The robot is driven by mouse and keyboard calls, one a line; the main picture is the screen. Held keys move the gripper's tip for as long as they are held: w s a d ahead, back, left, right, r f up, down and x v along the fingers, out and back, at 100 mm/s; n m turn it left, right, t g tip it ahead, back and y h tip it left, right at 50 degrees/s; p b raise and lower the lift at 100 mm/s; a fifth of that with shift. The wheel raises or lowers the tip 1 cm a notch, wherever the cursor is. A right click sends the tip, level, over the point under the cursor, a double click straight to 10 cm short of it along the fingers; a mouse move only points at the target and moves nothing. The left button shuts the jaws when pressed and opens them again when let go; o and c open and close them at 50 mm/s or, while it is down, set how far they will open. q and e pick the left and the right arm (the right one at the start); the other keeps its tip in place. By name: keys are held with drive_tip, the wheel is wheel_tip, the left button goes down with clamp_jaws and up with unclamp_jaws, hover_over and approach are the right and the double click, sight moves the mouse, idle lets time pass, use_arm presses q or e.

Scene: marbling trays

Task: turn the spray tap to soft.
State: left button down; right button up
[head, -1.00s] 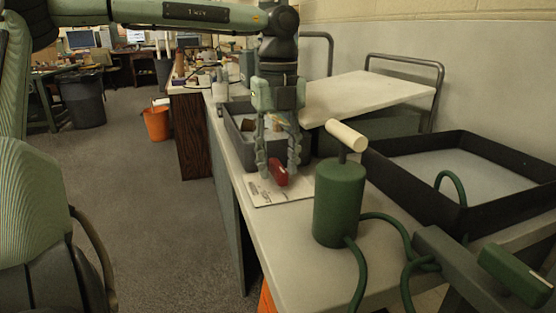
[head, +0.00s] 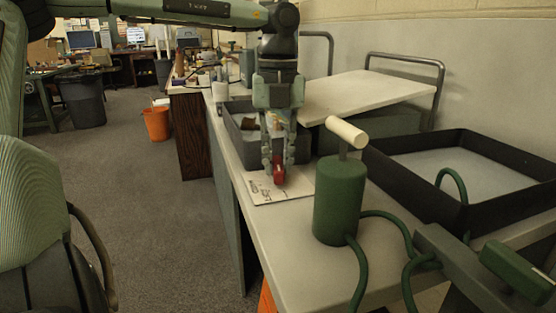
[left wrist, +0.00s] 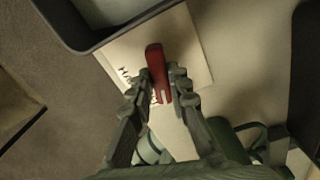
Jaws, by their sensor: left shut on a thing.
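The spray tap has a red handle (head: 279,174) on a pale plate (head: 298,186) lying on the bench. My left gripper (head: 278,172) points down and is shut on the red handle. In the left wrist view the red handle (left wrist: 156,62) stands between the two fingertips (left wrist: 158,88), with a pale mark at its lower end. My right gripper is not in view.
A green pump canister (head: 339,200) with a cream handle stands close to the plate, with green hoses beside it. A grey tray (head: 237,152) lies just behind the plate. A black-rimmed tray (head: 410,183) is at the right. The bench front (head: 285,245) is bare.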

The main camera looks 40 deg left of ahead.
sight(278, 162)
use_arm(q)
drive_tip(key=m, duration=0.5)
drive_tip(key=shift+m, duration=0.7)
drive_tip(key=c, duration=1.4)
unclamp_jaws()
drive_tip(key=shift+c, duration=0.2)
drive_tip(key=shift+r, duration=0.15)
wheel_tip(278, 162, up, 12)
